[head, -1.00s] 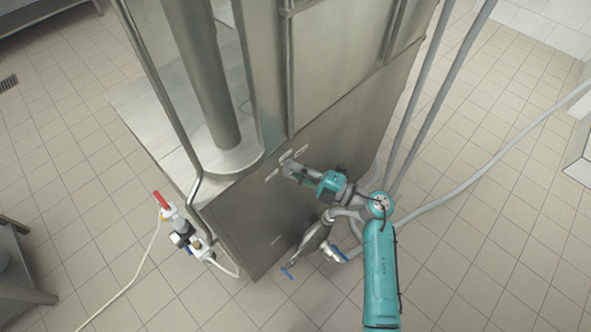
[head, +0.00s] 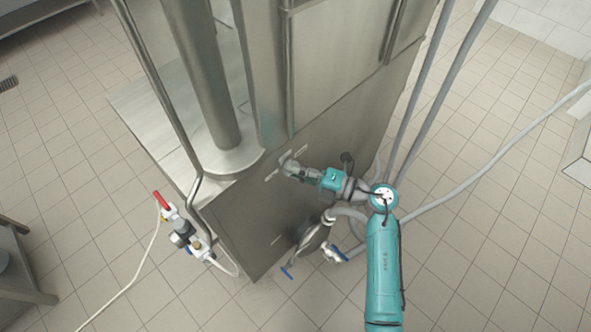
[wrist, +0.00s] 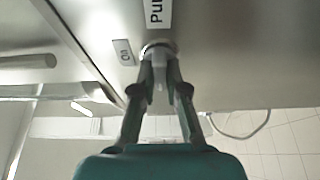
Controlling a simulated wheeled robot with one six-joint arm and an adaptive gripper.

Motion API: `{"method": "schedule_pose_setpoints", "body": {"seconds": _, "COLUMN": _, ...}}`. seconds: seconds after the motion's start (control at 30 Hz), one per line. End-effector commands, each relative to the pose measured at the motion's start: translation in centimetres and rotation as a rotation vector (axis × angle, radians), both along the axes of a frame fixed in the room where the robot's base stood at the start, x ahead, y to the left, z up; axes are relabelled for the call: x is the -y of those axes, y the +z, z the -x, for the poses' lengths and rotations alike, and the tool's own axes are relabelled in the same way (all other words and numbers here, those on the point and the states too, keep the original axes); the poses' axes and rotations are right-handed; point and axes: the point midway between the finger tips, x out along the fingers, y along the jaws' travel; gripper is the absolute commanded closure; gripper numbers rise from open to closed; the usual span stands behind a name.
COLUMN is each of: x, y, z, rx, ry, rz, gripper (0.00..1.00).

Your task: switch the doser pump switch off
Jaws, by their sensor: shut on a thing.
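The doser pump switch (wrist: 157,50) is a pale round knob on the steel panel in the wrist view. A label reading "On" (wrist: 123,52) sits to its left, and a label starting "Pu" (wrist: 157,12) sits above it, cut off by the frame. My gripper (wrist: 158,66) is shut on the switch, a finger on each side of it. In the head view my gripper (head: 289,166) touches the machine's side panel; the switch itself is too small and hidden there to make out.
The steel machine (head: 335,115) fills the middle. Blue-handled valves (head: 334,253) and grey hoses (head: 440,100) are close to my arm. A red-handled valve assembly (head: 163,200) stands at the machine's left corner. The tiled floor at right is mostly clear.

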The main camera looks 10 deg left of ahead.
Motion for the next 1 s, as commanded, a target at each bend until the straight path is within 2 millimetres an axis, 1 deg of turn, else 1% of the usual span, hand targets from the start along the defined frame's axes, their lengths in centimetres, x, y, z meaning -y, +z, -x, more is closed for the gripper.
{"method": "schedule_pose_setpoints", "body": {"seconds": 0.17, "x": 0.0, "y": -0.1, "z": 0.1, "rx": -0.002, "ry": 0.002, "rz": 0.002, "gripper": 1.00}}
{"method": "schedule_pose_setpoints", "body": {"seconds": 0.2, "x": 0.0, "y": -0.1, "z": 0.1, "rx": -0.002, "ry": 0.002, "rz": 0.002, "gripper": 0.85}}
{"method": "schedule_pose_setpoints", "body": {"seconds": 0.3, "x": 0.0, "y": -0.1, "z": 0.1, "rx": -0.002, "ry": 0.002, "rz": 0.002, "gripper": 0.62}}
{"method": "schedule_pose_setpoints", "body": {"seconds": 0.57, "x": 0.0, "y": -0.1, "z": 0.0, "rx": -0.001, "ry": 0.001, "rz": 0.001, "gripper": 0.62}}
{"method": "schedule_pose_setpoints", "body": {"seconds": 0.67, "x": 0.3, "y": 0.0, "z": 0.1, "rx": -0.001, "ry": 0.000, "rz": 0.001, "gripper": 0.62}}
{"method": "schedule_pose_setpoints", "body": {"seconds": 0.77, "x": 1.3, "y": -0.1, "z": 0.3, "rx": -0.002, "ry": -0.003, "rz": 0.000, "gripper": 0.62}}
{"method": "schedule_pose_setpoints", "body": {"seconds": 0.83, "x": 2.4, "y": -0.1, "z": 0.6, "rx": -0.002, "ry": -0.003, "rz": 0.000, "gripper": 0.62}}
{"method": "schedule_pose_setpoints", "body": {"seconds": 1.0, "x": 5.7, "y": 0.0, "z": 1.5, "rx": -0.001, "ry": -0.005, "rz": 0.000, "gripper": 0.62}}
